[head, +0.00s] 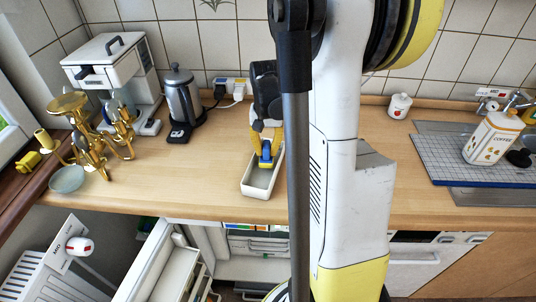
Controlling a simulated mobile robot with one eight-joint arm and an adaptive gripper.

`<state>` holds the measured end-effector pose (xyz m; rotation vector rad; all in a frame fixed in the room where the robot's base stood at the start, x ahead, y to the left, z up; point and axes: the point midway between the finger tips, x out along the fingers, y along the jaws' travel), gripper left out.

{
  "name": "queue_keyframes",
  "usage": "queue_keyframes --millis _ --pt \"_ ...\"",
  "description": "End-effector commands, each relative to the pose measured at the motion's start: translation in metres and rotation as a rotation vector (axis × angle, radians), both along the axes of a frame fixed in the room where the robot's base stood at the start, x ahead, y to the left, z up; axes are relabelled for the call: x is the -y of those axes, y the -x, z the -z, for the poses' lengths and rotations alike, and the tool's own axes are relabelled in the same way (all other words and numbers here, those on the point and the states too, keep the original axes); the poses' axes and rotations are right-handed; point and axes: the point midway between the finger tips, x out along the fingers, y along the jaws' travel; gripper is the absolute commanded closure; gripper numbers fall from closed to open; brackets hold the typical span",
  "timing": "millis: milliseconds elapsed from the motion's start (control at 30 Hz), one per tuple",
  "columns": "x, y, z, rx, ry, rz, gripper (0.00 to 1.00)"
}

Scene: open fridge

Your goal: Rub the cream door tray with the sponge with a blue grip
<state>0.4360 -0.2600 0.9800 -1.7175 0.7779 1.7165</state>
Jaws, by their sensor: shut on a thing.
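The cream door tray (247,188) is a narrow open box on the wooden counter, left of my column. The sponge with a blue grip (265,163) is small, blue and yellow, and shows over the far part of the tray's inside. My gripper (266,152) points down with yellow fingers and is shut on the sponge. I cannot tell whether the sponge touches the tray floor. My column and a grey tube hide the counter just right of the tray.
A kettle (180,102), a coffee machine (113,75), a gold candelabra (88,140) and a glass bowl (66,179) stand left. A coffee canister (491,138) stands right on a grid mat (440,160). The open fridge (165,265) is below the counter.

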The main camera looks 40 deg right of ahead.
Motion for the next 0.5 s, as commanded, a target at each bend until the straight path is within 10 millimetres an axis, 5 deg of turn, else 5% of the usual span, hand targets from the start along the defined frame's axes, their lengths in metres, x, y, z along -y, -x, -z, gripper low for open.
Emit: queue_keyframes --millis 500 --pt "-0.002 -0.010 -0.049 0.000 0.000 -0.008 1.00"
